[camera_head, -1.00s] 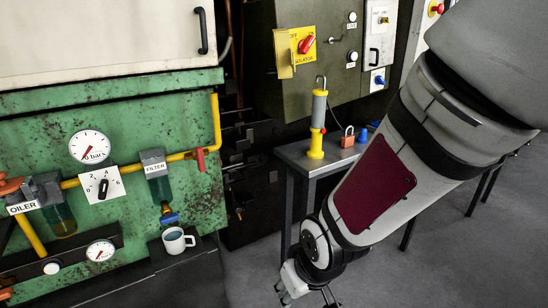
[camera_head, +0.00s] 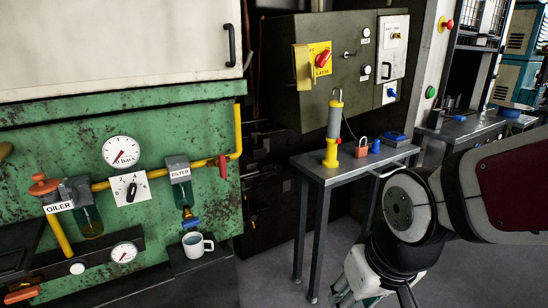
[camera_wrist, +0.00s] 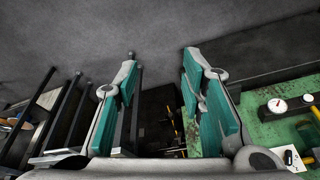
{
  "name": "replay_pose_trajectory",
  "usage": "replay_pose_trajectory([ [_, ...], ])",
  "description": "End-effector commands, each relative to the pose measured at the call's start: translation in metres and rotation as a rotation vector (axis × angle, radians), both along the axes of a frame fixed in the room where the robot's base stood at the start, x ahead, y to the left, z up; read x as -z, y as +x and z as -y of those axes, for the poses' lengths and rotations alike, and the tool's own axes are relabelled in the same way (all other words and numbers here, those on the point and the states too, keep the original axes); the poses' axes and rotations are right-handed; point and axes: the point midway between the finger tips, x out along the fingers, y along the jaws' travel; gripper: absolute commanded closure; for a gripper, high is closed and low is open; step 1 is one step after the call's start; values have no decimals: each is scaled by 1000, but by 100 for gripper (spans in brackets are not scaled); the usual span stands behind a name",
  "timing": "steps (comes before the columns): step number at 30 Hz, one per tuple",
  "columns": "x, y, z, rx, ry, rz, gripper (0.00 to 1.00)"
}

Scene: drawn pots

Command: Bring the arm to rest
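The fingers touch nothing that I can see. My folded arm (camera_head: 440,205) fills the lower right of the head view.
A metal table (camera_head: 340,172) holds a yellow-grey lamp (camera_head: 333,130), a red padlock (camera_head: 361,148) and blue items. A green machine (camera_head: 110,180) with gauges stands left, a mug (camera_head: 197,245) on its ledge. Grey floor (camera_head: 275,280) is open between.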

Motion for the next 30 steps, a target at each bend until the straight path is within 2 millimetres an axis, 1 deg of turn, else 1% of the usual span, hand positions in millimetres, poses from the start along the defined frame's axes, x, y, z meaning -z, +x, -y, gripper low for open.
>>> replay_pose_trajectory([
  [1, -14, -13, 11, 26, -3, -4, 63],
  [3, -27, -33, 24, 53, -10, -30, 63],
  [6, -42, -61, 38, 88, -20, -63, 63],
  [12, -61, -107, 55, 142, -37, -115, 63],
  [18, -73, -147, 65, 191, -48, -155, 63],
  [21, -91, -146, 65, 184, -47, -140, 63],
  [26, -115, -143, 65, 183, -44, -102, 63],
  [30, -142, -142, 65, 182, -41, -62, 63],
])
